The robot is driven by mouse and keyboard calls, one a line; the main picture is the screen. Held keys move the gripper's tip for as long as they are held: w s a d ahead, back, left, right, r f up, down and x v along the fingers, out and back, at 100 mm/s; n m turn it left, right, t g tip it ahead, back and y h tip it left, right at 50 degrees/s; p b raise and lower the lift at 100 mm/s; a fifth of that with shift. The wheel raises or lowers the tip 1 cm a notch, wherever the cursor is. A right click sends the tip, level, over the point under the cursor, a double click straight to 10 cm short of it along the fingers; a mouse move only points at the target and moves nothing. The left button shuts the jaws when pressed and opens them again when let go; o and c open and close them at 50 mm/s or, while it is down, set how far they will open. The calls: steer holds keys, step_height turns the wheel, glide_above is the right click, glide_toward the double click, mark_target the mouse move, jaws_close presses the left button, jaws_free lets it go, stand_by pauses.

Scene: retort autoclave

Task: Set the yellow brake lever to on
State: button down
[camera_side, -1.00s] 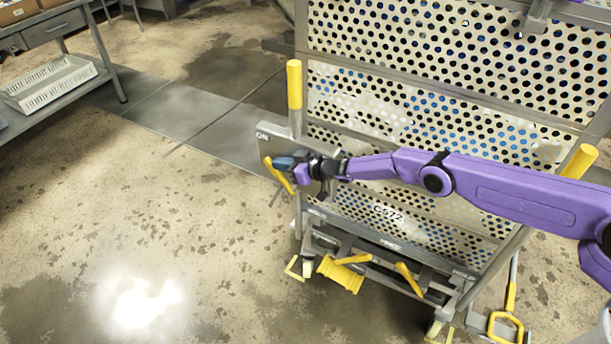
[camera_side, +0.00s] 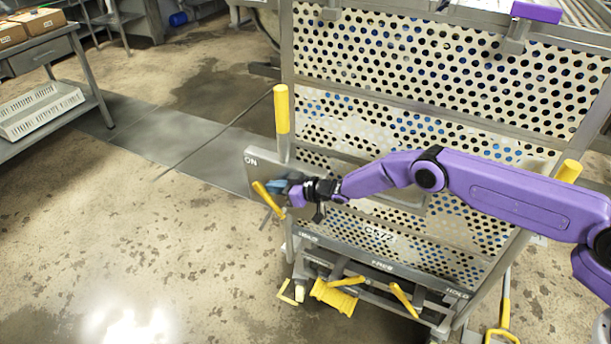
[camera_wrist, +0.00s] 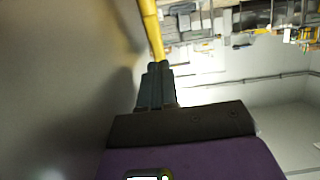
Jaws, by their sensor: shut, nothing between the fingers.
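The yellow lever (camera_side: 267,200) is on a grey plate (camera_side: 262,163) at the left side of the perforated cart. The plate is marked ON at its top left corner. The lever is slanted, upper end to the left and lower end to the right. My gripper (camera_side: 277,188) is shut and empty, just right of the lever. In the wrist view the lever (camera_wrist: 151,26) rises beyond the shut fingertips (camera_wrist: 159,66). The tips overlap its lower end there; I cannot tell whether they touch it. The lever's pivot is not clear.
A yellow-gripped upright handle (camera_side: 282,110) stands just above the plate. The perforated cart wall (camera_side: 400,130) is behind my arm. Yellow pedals (camera_side: 345,281) and a yellow spool-like part (camera_side: 333,297) sit low on the cart. The floor to the left is open, up to a grey bench (camera_side: 45,50).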

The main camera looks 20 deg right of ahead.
steer(key=s+d+r, duration=0.6)
steer(key=r, duration=0.2)
steer(key=shift+s+d, duration=0.15)
steer(key=shift+d, duration=0.05)
stand_by(0.4)
steer(key=s+d+r+n+g+h, duration=0.1)
steer(key=s+d+r+g+h, duration=0.2)
steer(key=s+r, duration=0.5)
steer(key=s+d+r+g+h, duration=0.25)
steer(key=s+r, duration=0.25)
steer(key=s, duration=0.6)
steer(key=s+d+r+n+g+h, duration=0.1)
steer(key=s+d+r+g+h, duration=0.1)
steer(key=s+d, duration=0.8)
steer(key=s+d+r+n+g+h, duration=0.1)
steer(key=s+d+r+g+h, duration=0.1)
steer(key=s+d, duration=0.9)
steer(key=s+r, duration=0.1)
steer(key=s, duration=0.5)
steer(key=shift+r+n, duration=0.15)
steer(key=shift+n, duration=0.15)
